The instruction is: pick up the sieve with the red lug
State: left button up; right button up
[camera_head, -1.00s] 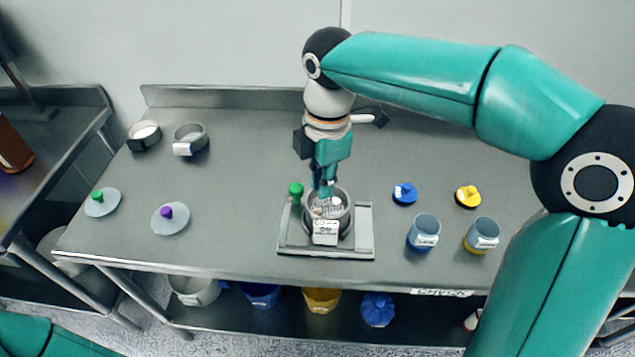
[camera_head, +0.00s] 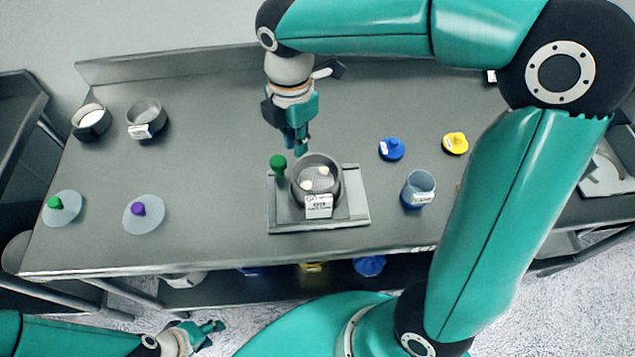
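A grey round vessel (camera_head: 329,173) with a white label and a few pale lumps inside sits on the metal stand (camera_head: 354,211) at the middle of the table. No red lug shows on it or elsewhere. At the back left are a dark-sided round pan (camera_head: 92,131) with white contents and a grey pan (camera_head: 158,123) with a white label. My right gripper (camera_head: 300,148) points down just behind the vessel's rim, apart from the pans; its finger gap is unclear. My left gripper (camera_head: 208,335) is low in front of the table, empty, with its fingers apart.
A green knob (camera_head: 278,163) stands beside the vessel. Discs with green (camera_head: 62,208) and purple (camera_head: 143,213) knobs lie left. Blue (camera_head: 391,149) and yellow (camera_head: 455,144) knobbed lids and a blue-grey cup (camera_head: 420,187) stand right. Bare table lies between the pans and stand.

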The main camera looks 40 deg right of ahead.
aim_at(299, 161)
jog(key=shift+s+f+p, duration=0.2)
jog(key=shift+f+p, duration=0.15)
jog(key=shift+f, duration=2.9)
grip_shut()
jog(key=shift+r, duration=0.15)
